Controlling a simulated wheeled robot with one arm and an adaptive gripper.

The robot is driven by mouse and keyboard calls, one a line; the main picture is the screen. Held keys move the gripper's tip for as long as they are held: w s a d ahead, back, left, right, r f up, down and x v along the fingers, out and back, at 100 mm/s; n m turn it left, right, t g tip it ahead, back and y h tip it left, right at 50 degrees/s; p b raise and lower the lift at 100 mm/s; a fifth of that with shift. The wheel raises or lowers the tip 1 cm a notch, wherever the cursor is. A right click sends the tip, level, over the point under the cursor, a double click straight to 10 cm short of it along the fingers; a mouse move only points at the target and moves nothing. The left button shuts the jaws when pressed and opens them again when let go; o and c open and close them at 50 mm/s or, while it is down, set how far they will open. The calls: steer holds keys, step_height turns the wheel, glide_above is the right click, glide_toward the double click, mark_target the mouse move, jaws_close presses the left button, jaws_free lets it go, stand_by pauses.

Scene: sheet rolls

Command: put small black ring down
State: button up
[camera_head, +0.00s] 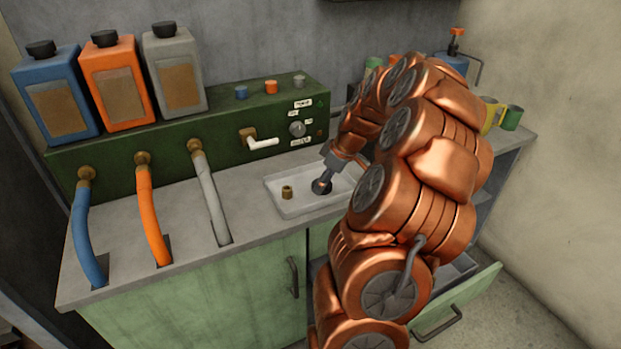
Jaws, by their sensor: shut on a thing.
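My copper-coloured arm reaches in from the right. My gripper (324,182) points down over a shallow pale tray (300,208) on the counter. A small black ring (320,188) is at the fingertips, and my gripper is shut on it. The ring is at or just above the tray floor; I cannot tell whether it touches. A small brass fitting (287,191) stands in the tray, a little left of the ring and apart from it.
A green box (215,145) with a knob and white lever (264,142) stands behind the tray. Blue, orange and grey bottles stand on it at left. Hoses (152,215) run down to the counter. A drawer (455,305) is open below right.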

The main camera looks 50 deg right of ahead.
steer(key=p, duration=0.1)
glide_above(307, 188)
steer(key=s, duration=0.1)
steer(key=shift+s+d+f, duration=0.15)
steer(key=shift+f, duration=0.1)
steer(key=shift+f+p, duration=0.55)
steer(key=shift+f, duration=1.2)
steer(key=shift+f, duration=0.15)
steer(key=o, duration=0.9)
steer(key=shift+o, duration=0.2)
